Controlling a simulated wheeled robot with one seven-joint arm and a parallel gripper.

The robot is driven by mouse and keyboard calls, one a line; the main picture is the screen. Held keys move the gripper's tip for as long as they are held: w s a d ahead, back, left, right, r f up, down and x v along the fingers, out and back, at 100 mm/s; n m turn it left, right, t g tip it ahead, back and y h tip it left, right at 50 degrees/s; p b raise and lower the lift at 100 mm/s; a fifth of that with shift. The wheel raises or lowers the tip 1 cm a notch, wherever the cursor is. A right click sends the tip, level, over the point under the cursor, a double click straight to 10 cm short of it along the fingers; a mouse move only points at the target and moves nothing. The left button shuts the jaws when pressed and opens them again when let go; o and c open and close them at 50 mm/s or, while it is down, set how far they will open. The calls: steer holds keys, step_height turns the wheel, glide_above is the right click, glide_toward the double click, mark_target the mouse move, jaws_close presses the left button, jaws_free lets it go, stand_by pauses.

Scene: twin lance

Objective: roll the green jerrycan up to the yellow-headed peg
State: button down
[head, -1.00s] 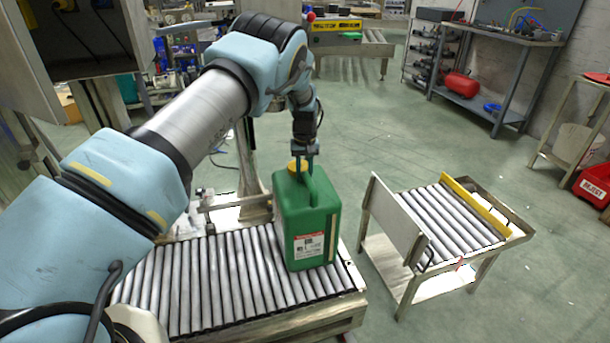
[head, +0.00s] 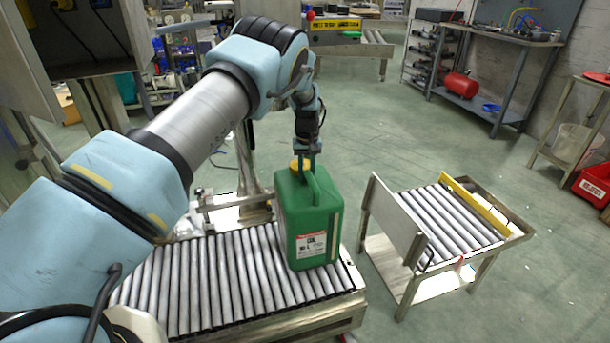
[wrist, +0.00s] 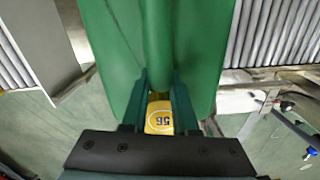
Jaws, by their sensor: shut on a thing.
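The green jerrycan (head: 318,222) stands upright on the near roller conveyor (head: 190,285), close to its right end. It has a yellow cap (head: 297,165), a top handle and a white and red label. My gripper (head: 308,160) is above it, fingers pointing down, shut on the jerrycan's handle. In the wrist view the fingers (wrist: 159,82) flank the green handle, with the yellow cap (wrist: 160,118), marked 56, between them. I cannot make out a yellow-headed peg in either view.
A smaller roller cart (head: 450,225) with an upright metal plate (head: 392,222) and a yellow rail (head: 474,205) stands to the right, across a floor gap. A workbench (head: 500,40) and a red bin (head: 594,185) are farther right. The floor behind is open.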

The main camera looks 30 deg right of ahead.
steer(key=shift+w+d, duration=0.1)
steer(key=shift+d, duration=0.3)
stand_by(0.4)
steer(key=shift+c, duration=1)
jaws_free()
steer(key=shift+s, duration=0.2)
steer(key=shift+o, duration=1)
